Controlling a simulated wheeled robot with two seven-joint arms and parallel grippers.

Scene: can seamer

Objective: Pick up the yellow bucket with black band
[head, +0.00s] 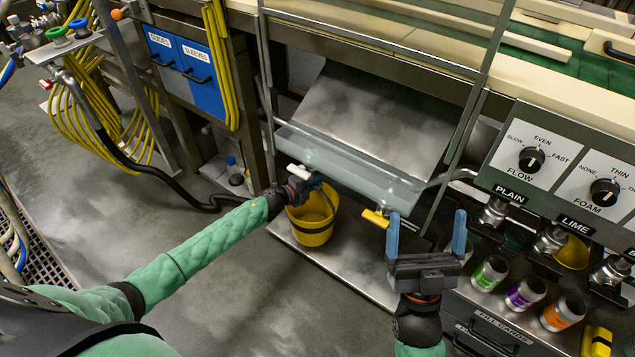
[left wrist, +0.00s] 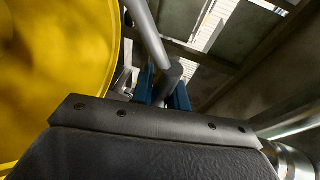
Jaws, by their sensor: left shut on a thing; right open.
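The yellow bucket with a black band (head: 312,222) is below the clear trough, above a low metal ledge; I cannot tell whether it rests on it. Its yellow side fills the left of the left wrist view (left wrist: 50,70). My left gripper (head: 317,182) is at the bucket's upper rim. In the left wrist view its blue fingers (left wrist: 163,90) are shut on a grey bar (left wrist: 168,80) beside the bucket. I cannot tell whether this bar is the bucket's handle or the white-ended fitting (head: 299,171) there. My right gripper (head: 427,235) is open and empty, fingers pointing up.
The clear trough (head: 350,170) runs just above the bucket, with a yellow tap handle (head: 376,218) at its right. A control panel (head: 560,165) and several small cans, one purple-labelled (head: 525,292), are at right. Open floor (head: 240,300) lies in front.

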